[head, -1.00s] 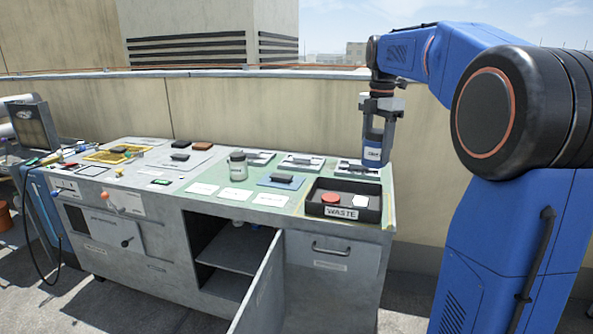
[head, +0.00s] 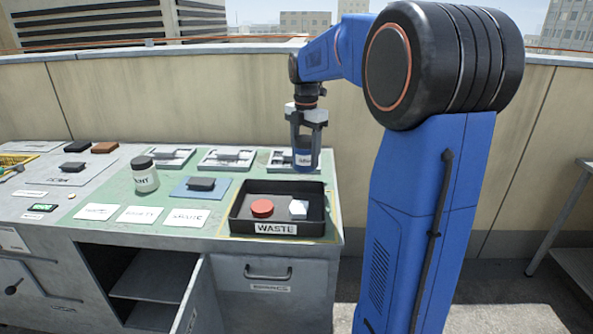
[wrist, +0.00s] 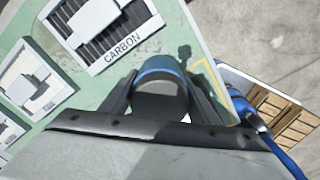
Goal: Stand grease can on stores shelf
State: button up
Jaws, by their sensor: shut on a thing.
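My gripper (head: 306,140) is shut on the grease can (head: 305,160), a dark grey-blue cylinder with a pale label. It holds the can upright over the bench's back right part, behind the waste tray. In the wrist view the can (wrist: 162,75) shows a blue band and dark body between the fingers. Whether its base touches anything is unclear. An open cupboard in the bench front holds an inner shelf (head: 155,283), which may be the stores shelf; its label is not readable.
The black waste tray (head: 240,224) holds a red disc (head: 262,208) and a white piece (head: 298,208). The cupboard door (head: 195,300) hangs open. A metal side table (head: 578,255) stands at far right, with clear floor before it.

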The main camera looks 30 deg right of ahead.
aim_at(305, 170)
jog(key=shift+f, duration=2.8)
jog(key=shift+f, duration=0.1)
jog(key=o, duration=1.3)
